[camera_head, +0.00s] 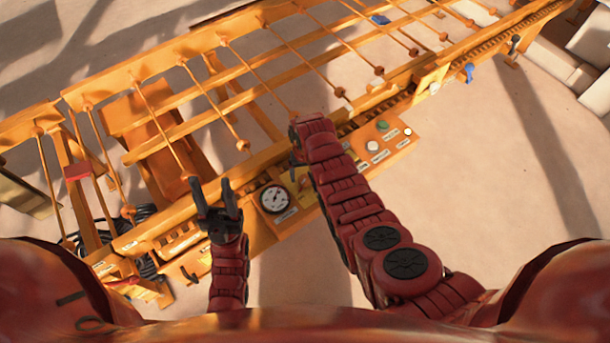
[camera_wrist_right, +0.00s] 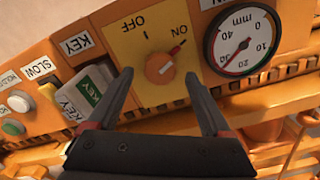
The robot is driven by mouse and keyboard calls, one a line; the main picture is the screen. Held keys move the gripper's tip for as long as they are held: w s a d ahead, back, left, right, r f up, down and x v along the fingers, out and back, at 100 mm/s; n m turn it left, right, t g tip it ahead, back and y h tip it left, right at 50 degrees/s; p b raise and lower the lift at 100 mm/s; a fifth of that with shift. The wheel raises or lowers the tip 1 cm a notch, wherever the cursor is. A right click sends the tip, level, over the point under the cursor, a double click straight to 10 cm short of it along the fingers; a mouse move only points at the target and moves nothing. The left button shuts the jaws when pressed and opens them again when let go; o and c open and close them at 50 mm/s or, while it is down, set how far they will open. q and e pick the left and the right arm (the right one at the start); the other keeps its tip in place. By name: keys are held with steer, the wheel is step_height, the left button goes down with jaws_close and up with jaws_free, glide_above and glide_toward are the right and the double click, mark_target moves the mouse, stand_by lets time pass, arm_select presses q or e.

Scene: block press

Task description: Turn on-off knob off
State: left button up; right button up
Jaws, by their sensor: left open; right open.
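The on-off knob (camera_wrist_right: 159,68) is orange with a red pointer and sits on a yellow plate (camera_wrist_right: 124,45) in the right wrist view. Its pointer is turned toward the ON label, with the OFF label at the other side. My right gripper (camera_wrist_right: 158,72) is open, its two fingers spread to either side of the knob; I cannot tell whether they touch it. My left gripper (camera_head: 217,187) is open and empty, left of the round gauge (camera_head: 274,199).
The round mm gauge (camera_wrist_right: 242,41) is right of the knob. A KEY switch (camera_wrist_right: 86,92), a yellow SLOW button (camera_wrist_right: 46,91) and a white button (camera_wrist_right: 19,101) are to its left. Orange rails and rods of the press (camera_head: 150,120) lie beyond the panel.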

steer(key=shift+s+f, duration=0.1)
steer(key=shift+f, duration=0.7)
jaws_close()
